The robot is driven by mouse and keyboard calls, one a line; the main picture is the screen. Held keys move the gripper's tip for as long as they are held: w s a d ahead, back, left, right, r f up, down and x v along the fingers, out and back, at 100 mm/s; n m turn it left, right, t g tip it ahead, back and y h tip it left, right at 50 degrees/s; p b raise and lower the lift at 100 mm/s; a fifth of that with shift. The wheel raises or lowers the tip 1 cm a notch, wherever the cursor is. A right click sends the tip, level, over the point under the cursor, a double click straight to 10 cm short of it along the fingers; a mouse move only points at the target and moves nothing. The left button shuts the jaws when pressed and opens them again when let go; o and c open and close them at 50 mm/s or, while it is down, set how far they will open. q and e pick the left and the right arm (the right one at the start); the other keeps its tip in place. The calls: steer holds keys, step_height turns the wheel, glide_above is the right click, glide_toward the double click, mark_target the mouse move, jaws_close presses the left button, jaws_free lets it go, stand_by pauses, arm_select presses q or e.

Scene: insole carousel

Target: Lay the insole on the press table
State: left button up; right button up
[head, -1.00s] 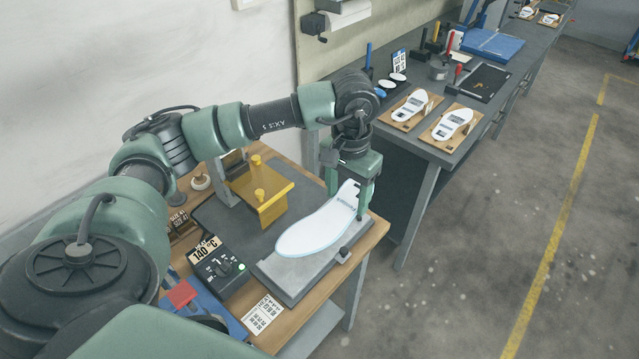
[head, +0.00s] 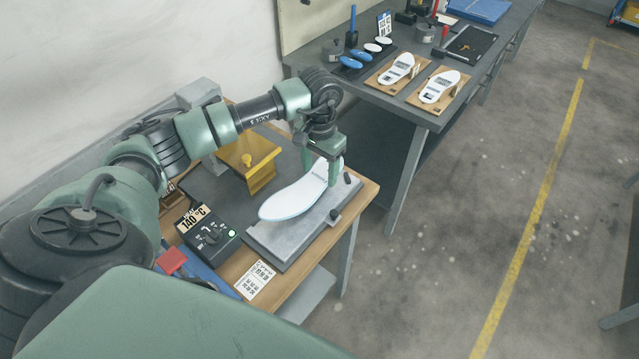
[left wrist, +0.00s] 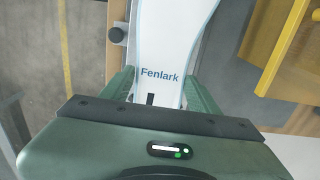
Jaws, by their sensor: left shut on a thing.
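The white insole (head: 290,200) has a pale blue edge and lies lengthwise over the grey plate of the press table (head: 283,243). My left gripper (head: 322,172) is shut on its far end, one finger on each side. In the left wrist view the insole (left wrist: 168,35) reads "Fenlark" and runs up from between the fingers of my left gripper (left wrist: 162,90). Whether the insole touches the plate or is just above it, I cannot tell. My right gripper is not in view.
A yellow press part (head: 258,172) with a knob stands behind the plate. A control box (head: 207,232) reading 140 °C is at its left, near a printed card (head: 256,280). Small dark posts (head: 334,214) edge the plate. Another bench (head: 423,113) holds two insoles on boards.

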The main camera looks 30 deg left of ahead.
mark_target(320, 185)
arm_select(q)
steer(key=shift+f, duration=0.25)
step_height(320, 185, down, 5)
steer(key=b, duration=0.2)
steer(key=shift+f+b, duration=0.15)
steer(key=shift+b, duration=0.15)
steer(key=shift+w, duration=0.1)
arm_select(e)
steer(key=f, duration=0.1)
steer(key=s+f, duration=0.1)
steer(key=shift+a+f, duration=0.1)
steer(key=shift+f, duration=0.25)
arm_select(q)
steer(key=shift+f, duration=0.1)
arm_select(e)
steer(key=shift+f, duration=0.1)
arm_select(q)
steer(key=shift+f, duration=0.1)
steer(key=o, duration=1.3)
steer(key=shift+o, duration=0.2)
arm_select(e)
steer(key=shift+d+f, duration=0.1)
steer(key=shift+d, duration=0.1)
